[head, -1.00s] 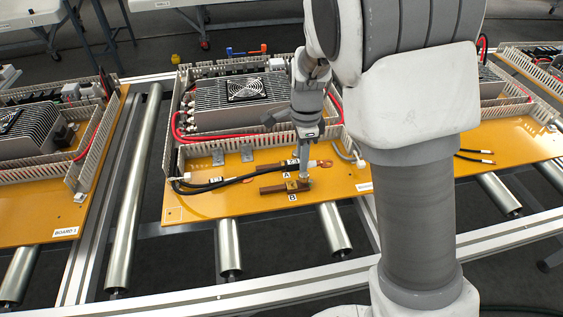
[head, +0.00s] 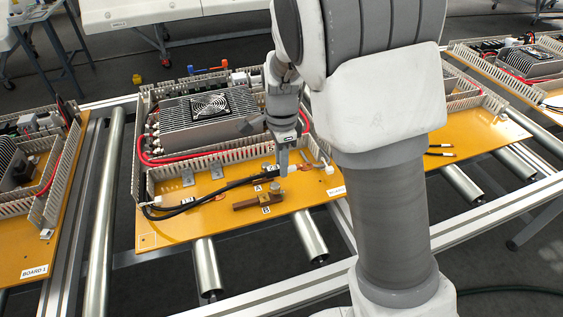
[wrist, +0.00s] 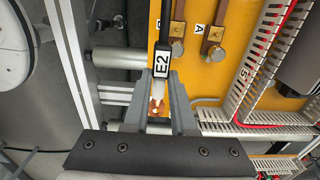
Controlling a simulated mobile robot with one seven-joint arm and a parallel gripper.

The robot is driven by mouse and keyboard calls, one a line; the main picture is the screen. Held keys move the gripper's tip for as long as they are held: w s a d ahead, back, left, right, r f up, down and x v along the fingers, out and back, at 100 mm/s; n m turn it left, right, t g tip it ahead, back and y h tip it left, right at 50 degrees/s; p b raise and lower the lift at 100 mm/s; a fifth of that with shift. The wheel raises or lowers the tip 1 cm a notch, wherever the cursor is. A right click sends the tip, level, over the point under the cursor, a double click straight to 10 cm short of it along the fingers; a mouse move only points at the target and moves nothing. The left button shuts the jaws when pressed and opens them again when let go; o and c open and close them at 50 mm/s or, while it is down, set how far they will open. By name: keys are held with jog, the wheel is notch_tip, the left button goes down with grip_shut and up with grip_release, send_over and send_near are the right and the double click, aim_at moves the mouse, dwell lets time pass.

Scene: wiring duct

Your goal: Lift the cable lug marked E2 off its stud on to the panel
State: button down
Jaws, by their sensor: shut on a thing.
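My gripper (head: 283,172) is shut on the cable lug marked E2, above the panel by the stud end of bar B. In the wrist view the lug (wrist: 157,107) shows its copper end between my gripper's fingers. Its black cable and white E2 label (wrist: 161,65) run up from it. Bar B (head: 250,203) is a brown bar on the orange panel (head: 165,232), with its stud at the right end. Two bars with studs show in the wrist view (wrist: 178,48), apart from the lug. My gripper hides the lug in the head view.
Slotted duct walls (head: 230,158) stand behind the panel's front strip, with a finned fan unit (head: 205,112) beyond them. A second black cable (head: 180,209) lies on the panel. Bare panel shows at front left. Rollers (head: 308,240) lie under the front edge.

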jog(key=shift+r+p, duration=1.35)
jog(key=shift+r, duration=0.25)
jog(key=shift+f, duration=0.1)
